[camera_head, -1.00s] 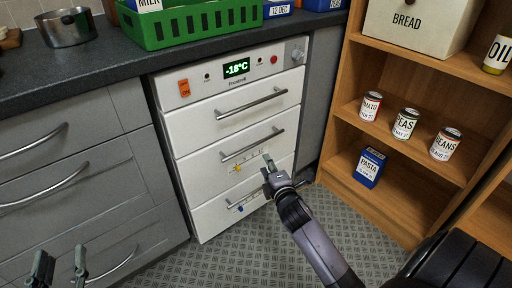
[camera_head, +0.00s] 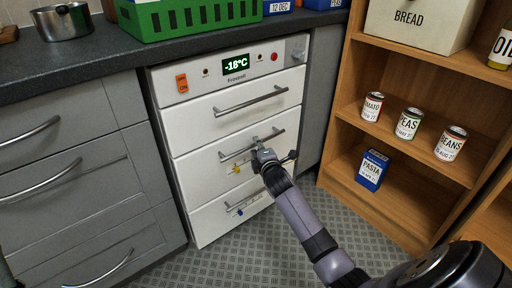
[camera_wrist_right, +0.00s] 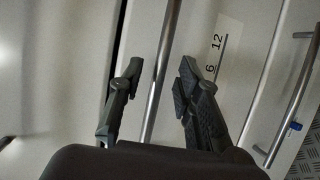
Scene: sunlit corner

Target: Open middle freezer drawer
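The white freezer has three drawers, and the middle drawer (camera_head: 205,168) looks flush with the others. Its bar handle (camera_head: 235,153) runs across its front and also shows in the right wrist view (camera_wrist_right: 167,40). My right gripper (camera_head: 262,150) is at the right part of this handle. In the right wrist view my right gripper (camera_wrist_right: 161,66) is open, with one finger on each side of the bar. Gaps show between the bar and both fingers. The arm and gripper hide part of the middle and bottom drawers. My left gripper is not in view.
The top drawer handle (camera_head: 250,101) is above, and the bottom drawer handle (camera_head: 245,203) below. A wooden shelf (camera_head: 335,170) with cans and a blue pasta box (camera_head: 371,170) stands to the right. Grey cabinets (camera_head: 75,185) are at left. The patterned floor (camera_head: 285,240) in front is clear.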

